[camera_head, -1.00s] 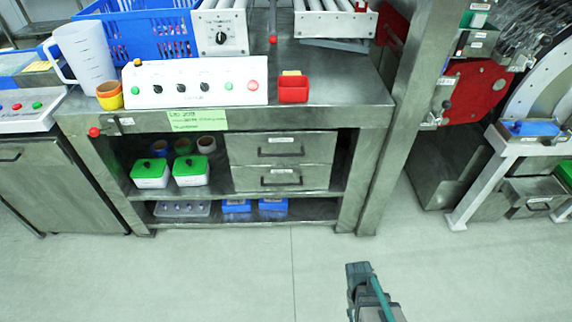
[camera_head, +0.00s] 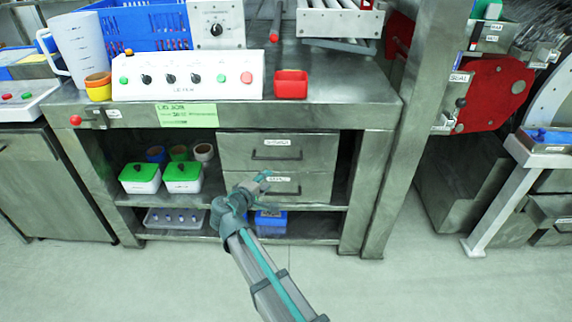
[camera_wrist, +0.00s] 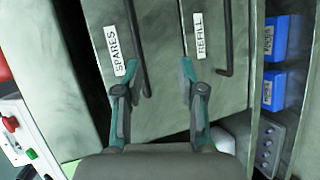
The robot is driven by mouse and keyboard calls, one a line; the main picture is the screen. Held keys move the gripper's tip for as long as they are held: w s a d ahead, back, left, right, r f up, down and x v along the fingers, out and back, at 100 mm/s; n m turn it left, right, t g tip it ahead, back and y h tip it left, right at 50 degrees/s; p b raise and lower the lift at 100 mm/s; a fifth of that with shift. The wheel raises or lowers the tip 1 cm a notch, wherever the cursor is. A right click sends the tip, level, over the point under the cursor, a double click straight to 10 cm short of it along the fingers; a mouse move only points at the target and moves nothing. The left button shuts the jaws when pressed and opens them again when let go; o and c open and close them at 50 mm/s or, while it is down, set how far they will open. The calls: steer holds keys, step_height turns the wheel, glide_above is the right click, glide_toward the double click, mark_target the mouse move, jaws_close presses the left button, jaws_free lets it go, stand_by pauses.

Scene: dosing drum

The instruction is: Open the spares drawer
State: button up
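The spares drawer (camera_head: 235,150) is the upper of two grey metal drawers under the bench; it looks closed. Its white label reads SPARES in the wrist view, where the drawer front (camera_wrist: 158,100) fills the middle. Its dark bar handle (camera_wrist: 135,40) runs between my fingers in that picture, close to the left finger. My gripper (camera_wrist: 159,66) is open and empty in front of the drawers. In the head view my gripper (camera_head: 262,181) covers part of the lower drawer. I cannot tell how far the fingertips are from the handle.
The lower drawer (camera_head: 318,187), labelled REFILL in the wrist view, looks closed. Green-lidded boxes (camera_head: 183,176) stand on the shelf to the left. A blue bin (camera_head: 271,221) sits below the drawers. A thick bench leg (camera_head: 366,190) stands to the right. The floor in front is clear.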

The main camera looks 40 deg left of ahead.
mark_target(278, 159)
steer(key=shift+n+t+y, duration=0.3)
steer(key=shift+n+t, duration=0.2)
steer(key=shift+n, duration=0.3)
steer(key=r+x, duration=0.1)
steer(key=x, duration=0.3)
steer(key=b+x, duration=0.1)
steer(key=x, duration=0.2)
steer(key=a+r+x, duration=0.1)
steer(key=x, duration=0.3)
steer(key=shift+w+r, duration=0.25)
steer(key=shift+w, duration=0.25)
steer(key=shift+c, duration=0.2)
jaws_close()
